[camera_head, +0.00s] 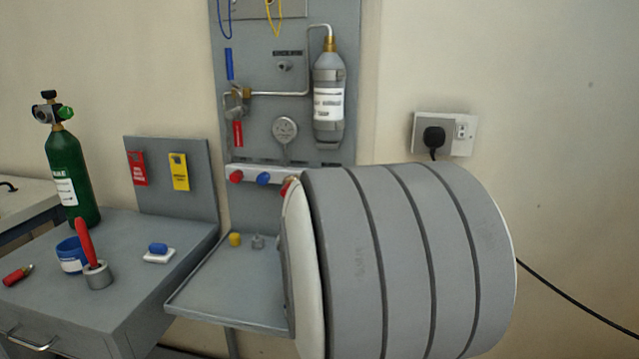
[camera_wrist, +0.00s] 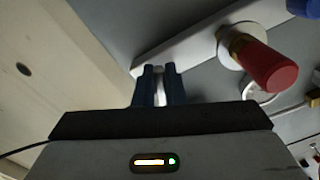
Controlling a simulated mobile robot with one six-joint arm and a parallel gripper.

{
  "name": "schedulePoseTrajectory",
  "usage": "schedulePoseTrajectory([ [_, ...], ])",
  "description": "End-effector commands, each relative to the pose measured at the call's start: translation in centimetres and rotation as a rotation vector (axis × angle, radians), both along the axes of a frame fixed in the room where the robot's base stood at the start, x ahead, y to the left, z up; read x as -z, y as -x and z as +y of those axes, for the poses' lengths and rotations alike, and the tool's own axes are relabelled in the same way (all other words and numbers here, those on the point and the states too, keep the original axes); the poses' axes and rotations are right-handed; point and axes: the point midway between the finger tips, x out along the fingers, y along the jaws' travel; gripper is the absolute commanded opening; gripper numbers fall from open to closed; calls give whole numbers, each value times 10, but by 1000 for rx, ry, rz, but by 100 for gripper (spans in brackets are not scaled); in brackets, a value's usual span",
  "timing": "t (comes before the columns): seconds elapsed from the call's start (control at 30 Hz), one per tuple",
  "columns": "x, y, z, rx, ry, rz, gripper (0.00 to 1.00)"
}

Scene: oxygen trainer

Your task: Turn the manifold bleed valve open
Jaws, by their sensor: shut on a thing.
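The manifold (camera_head: 250,174) is a pale bar low on the grey wall panel, with red and blue knobs along it. In the wrist view the manifold (camera_wrist: 190,40) runs up to the right from my fingertips. My gripper (camera_wrist: 159,71) is at its end, with its two dark fingers closed around a small pale part, apparently the manifold bleed valve (camera_wrist: 158,69). Most of that part is hidden between the fingers, so its turn angle cannot be told. In the head view my large grey arm link hides the gripper and this end of the manifold.
A red knob (camera_wrist: 271,66) sticks out close to the right of my fingers, with a blue knob (camera_wrist: 303,7) beyond it. A gauge (camera_head: 285,129) and a grey bottle (camera_head: 329,102) are above the manifold. A shelf tray (camera_head: 215,290) lies below.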

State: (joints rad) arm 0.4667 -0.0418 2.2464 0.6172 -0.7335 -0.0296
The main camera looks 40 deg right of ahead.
Motion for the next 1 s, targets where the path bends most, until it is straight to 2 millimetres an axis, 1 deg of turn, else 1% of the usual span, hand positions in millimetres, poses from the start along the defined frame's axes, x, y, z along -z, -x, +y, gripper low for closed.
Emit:
schedulePoseTrajectory([
  [0.03,-3,1,-1,2,28,33,0],
  [0.2,-3,1,-2,3,123,143,0],
  [0.5,-2,2,-2,3,245,286,0],
  [0.7,-1,2,-2,3,288,336,0],
  [1.0,0,2,-2,2,307,358,0],
])
